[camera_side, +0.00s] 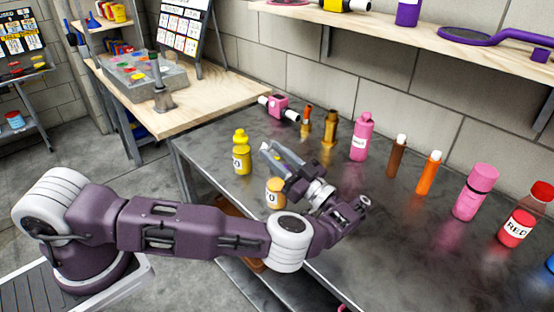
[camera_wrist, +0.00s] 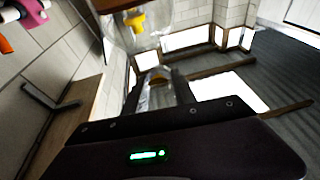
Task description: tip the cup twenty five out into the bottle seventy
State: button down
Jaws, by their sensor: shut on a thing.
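My gripper (camera_side: 272,153) is above the steel table and is shut on a clear cup. In the wrist view the clear cup (camera_wrist: 160,92) shows between the fingers, tilted relative to the picture; its contents and any label cannot be made out. A yellow bottle (camera_side: 241,158) with a white label ending in 0 stands upright on the table, just left of my gripper. A small orange-yellow container (camera_side: 274,198) with a label ending in 0 is below my gripper in the side view. I cannot tell which label reads seventy. A yellow thing (camera_wrist: 135,20) shows beyond the cup.
A pink bottle (camera_side: 361,138), a brown bottle (camera_side: 397,158), an orange bottle (camera_side: 428,176) and a larger pink bottle (camera_side: 474,195) stand along the back. A red-labelled bottle (camera_side: 518,230) is at the right. A wall shelf (camera_side: 420,27) hangs above. The table front is clear.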

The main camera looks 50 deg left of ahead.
aim_at(278, 150)
jog(key=shift+d+y, duration=0.15)
jog(key=shift+y, duration=0.65)
dwell(1.0)
jog(key=shift+d+r+g+y+b, duration=0.2)
jog(key=shift+r+y+b, duration=0.15)
jog(key=shift+r+y, duration=0.45)
jog(key=shift+d+r+g+y+b, duration=0.15)
jog(key=shift+r+y+b, duration=0.2)
jog(key=shift+r+y, duration=0.4)
dwell(3.5)
